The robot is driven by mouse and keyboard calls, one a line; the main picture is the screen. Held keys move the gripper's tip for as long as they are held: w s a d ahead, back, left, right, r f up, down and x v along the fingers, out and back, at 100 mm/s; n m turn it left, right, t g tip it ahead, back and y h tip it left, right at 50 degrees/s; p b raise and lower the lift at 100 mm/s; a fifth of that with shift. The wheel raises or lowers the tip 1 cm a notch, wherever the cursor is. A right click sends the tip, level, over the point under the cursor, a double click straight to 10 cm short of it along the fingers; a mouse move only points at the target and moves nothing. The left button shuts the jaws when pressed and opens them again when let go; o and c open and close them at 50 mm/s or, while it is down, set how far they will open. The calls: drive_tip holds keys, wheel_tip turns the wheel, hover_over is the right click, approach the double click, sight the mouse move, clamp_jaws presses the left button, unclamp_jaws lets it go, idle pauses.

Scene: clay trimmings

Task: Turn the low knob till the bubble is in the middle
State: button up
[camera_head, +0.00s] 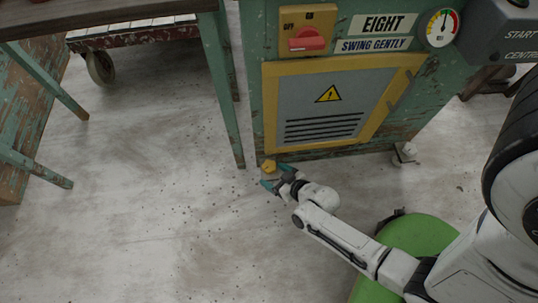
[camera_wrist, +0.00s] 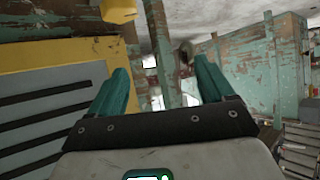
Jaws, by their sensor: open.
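A small yellow knob (camera_head: 268,166) sits low at the front left corner of the green cabinet (camera_head: 258,60). My gripper (camera_head: 275,177) is low beside this corner, just below the knob in the picture, with its teal fingers apart. In the wrist view my gripper (camera_wrist: 158,72) is open with nothing between its fingers. A yellow block at the top of that view (camera_wrist: 118,10) looks like the knob, ahead of the left finger and outside the gap. I cannot tell whether any finger touches it. No level bubble can be made out in either view.
The cabinet front has a yellow-framed vent panel (camera_head: 320,104), a red switch (camera_head: 307,40) and a round gauge (camera_head: 442,27). A green table leg (camera_head: 222,95) stands close left of the knob. A caster (camera_head: 405,153) is at the right. The floor at left is mostly clear.

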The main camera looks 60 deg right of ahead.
sight(269, 165)
drive_tip(key=s+d+f+m+t+h+b, duration=0.1)
drive_tip(key=s+d+f+h+b, duration=0.2)
drive_tip(key=f, duration=0.4)
drive_tip(key=shift+y, duration=0.3)
drive_tip(key=b+x, duration=0.5)
drive_tip(key=x, duration=0.4)
drive_tip(key=shift+a, duration=0.15)
drive_tip(key=shift+w+d+f+b, duration=0.1)
drive_tip(key=shift+w+d+b, duration=0.1)
drive_tip(key=shift+w, duration=0.15)
drive_tip(key=shift+w+d+f+b, duration=0.1)
drive_tip(key=shift+w+b, duration=0.1)
drive_tip(key=shift+w, duration=0.1)
drive_tip(key=shift+a, duration=0.1)
drive_tip(key=c, duration=1)
drive_tip(key=shift+o, duration=0.2)
drive_tip(key=shift+r+m+p, duration=0.2)
drive_tip(key=shift+m+p, duration=0.2)
drive_tip(key=shift+p, duration=0.4)
